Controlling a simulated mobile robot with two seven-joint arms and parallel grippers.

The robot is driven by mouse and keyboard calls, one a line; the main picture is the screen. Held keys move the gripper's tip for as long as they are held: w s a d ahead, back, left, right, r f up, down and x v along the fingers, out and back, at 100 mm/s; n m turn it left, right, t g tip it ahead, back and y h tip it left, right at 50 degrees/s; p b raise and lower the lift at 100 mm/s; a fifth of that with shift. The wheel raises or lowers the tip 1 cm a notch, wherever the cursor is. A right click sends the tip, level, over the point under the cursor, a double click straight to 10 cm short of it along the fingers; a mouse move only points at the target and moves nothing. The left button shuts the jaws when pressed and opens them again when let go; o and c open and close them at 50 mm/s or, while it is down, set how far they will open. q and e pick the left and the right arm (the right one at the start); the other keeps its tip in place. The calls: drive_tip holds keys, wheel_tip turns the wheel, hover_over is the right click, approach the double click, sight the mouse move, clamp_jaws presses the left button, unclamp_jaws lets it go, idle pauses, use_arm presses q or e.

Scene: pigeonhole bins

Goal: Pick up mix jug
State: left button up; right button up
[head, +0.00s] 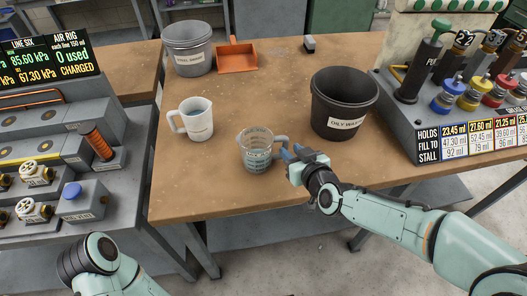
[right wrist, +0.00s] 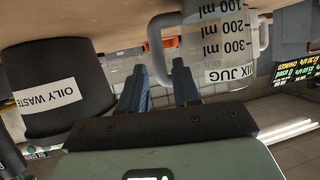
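The mix jug (head: 258,152), a clear measuring jug with a handle on its right side, stands upright on the wooden bench. In the right wrist view the jug (right wrist: 218,45) appears upside down, with "MIX JUG" and ml marks. My right gripper (head: 287,156) is at the handle side. In the right wrist view its two blue fingers (right wrist: 160,76) are apart, with the handle (right wrist: 156,55) just ahead of and partly between the tips. I cannot tell whether they touch it. My left arm shows at the lower left, but its gripper is out of view.
A black oily waste bucket (head: 341,105) stands close behind my right gripper. A white jug (head: 194,122) stands left of the mix jug. A grey bucket (head: 188,52) and an orange dustpan (head: 237,58) are at the back. Consoles flank both sides. The bench front is clear.

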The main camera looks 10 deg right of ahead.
drive_tip(key=x, duration=0.5)
drive_tip(key=shift+w+r, duration=0.1)
drive_tip(key=shift+w, duration=0.1)
drive_tip(key=shift+c, duration=0.3)
clamp_jaws()
wheel_tip(320, 180, up, 11)
drive_tip(key=p, duration=0.6)
wheel_tip(320, 180, up, 8)
drive_tip(key=p, duration=0.6)
hover_over(287, 146)
drive_tip(key=w, duration=0.1)
use_arm(q)
wheel_tip(287, 146, up, 13)
drive_tip(key=w+p, duration=0.1)
drive_tip(key=w, duration=0.1)
use_arm(e)
drive_tip(key=shift+a+r, duration=0.1)
drive_tip(key=shift+r, duration=0.45)
